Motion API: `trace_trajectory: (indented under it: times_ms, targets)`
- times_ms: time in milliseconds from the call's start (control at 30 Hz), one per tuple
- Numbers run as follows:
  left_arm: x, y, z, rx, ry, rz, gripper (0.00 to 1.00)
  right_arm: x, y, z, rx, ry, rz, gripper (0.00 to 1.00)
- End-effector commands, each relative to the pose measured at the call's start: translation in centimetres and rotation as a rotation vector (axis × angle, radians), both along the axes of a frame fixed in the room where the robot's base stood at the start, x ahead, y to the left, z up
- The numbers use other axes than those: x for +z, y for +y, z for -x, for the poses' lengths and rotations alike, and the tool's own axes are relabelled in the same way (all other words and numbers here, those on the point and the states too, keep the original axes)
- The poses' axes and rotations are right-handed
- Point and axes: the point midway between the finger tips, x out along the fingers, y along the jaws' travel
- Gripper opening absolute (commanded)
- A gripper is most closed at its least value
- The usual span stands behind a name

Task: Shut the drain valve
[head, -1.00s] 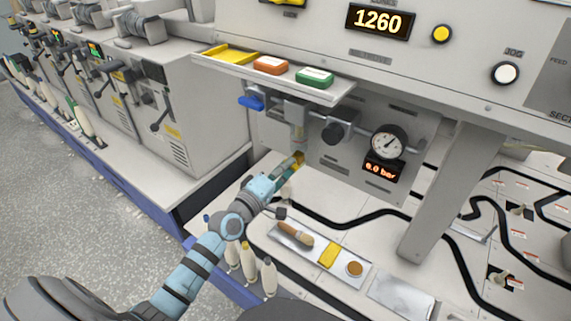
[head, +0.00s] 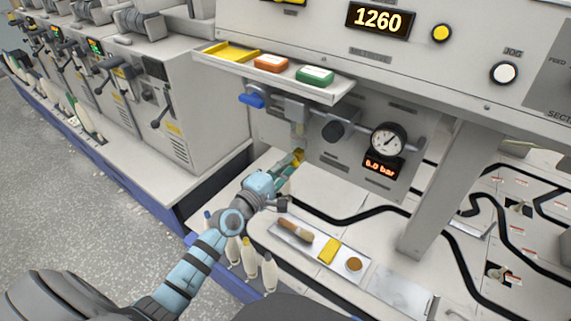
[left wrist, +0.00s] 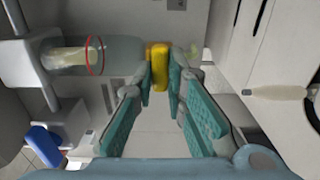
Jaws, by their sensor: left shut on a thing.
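The drain valve is a small yellow knob (head: 298,157) under the clear filter bowl (head: 299,130) on the grey air panel. In the left wrist view the yellow knob (left wrist: 157,66) sits at the end of the clear bowl (left wrist: 110,56), which has a red ring. My left gripper (head: 291,168) reaches up to it from below. In the left wrist view the teal-padded fingers (left wrist: 159,82) are shut on the knob, one on each side. The knob's exact turn is hard to tell. My right gripper is not in view.
A blue lever (head: 252,101), a black regulator knob (head: 334,131) and a pressure gauge (head: 388,139) are close by. A display (head: 380,168) below the gauge appears to read 6.0 bar. A shelf (head: 342,95) overhangs the bowl. A tool tray (head: 312,251) lies to the right.

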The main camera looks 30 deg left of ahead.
Motion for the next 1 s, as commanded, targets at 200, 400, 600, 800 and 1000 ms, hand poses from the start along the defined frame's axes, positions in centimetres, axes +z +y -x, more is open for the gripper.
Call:
trace_trajectory:
  times_ms: [200,400,600,800,1000]
  targets:
    - [0.0,0.0,0.0,0.0,0.0,0.0,0.33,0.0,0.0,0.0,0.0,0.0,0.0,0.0]
    - [0.0,0.0,0.0,0.0,0.0,-0.001,0.33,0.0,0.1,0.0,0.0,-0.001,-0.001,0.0]
    - [-0.1,0.3,2.1,0.0,0.002,-0.005,0.33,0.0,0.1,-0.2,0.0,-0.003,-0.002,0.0]
    - [-0.1,0.9,6.2,0.001,0.002,-0.005,0.33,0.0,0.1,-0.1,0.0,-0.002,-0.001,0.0]
    - [0.0,1.0,7.5,-0.001,-0.001,-0.002,0.33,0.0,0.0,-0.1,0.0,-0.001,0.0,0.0]
